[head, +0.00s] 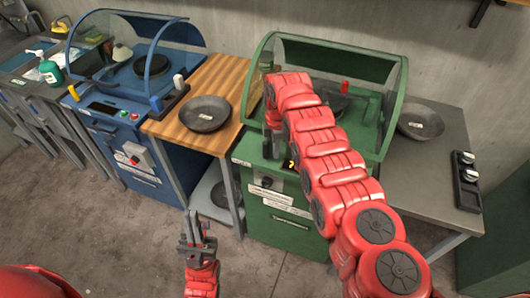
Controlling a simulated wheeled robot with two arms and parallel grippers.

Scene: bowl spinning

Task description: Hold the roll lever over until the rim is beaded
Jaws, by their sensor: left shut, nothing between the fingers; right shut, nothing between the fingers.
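The green spinning machine (251,215) stands at centre under a clear curved guard (320,55). A dark round form (338,104) shows inside it, partly behind my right arm. A red-knobbed lever (345,87) stands upright beside it; I cannot tell if it is the roll lever. A small yellow part (292,163) shows at the front edge, mostly covered by my arm. My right arm reaches over the machine and bends down at its left front. My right gripper (268,151) is there, small and partly hidden, shut. My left gripper (195,226) is shut and empty, low over the floor.
A blue machine (145,180) with its own guard stands left. A wooden-topped table (215,78) between the machines holds a dark bowl (204,113). A grey table (428,170) at right holds another bowl (420,122) and a black tray (467,185). The front floor is clear.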

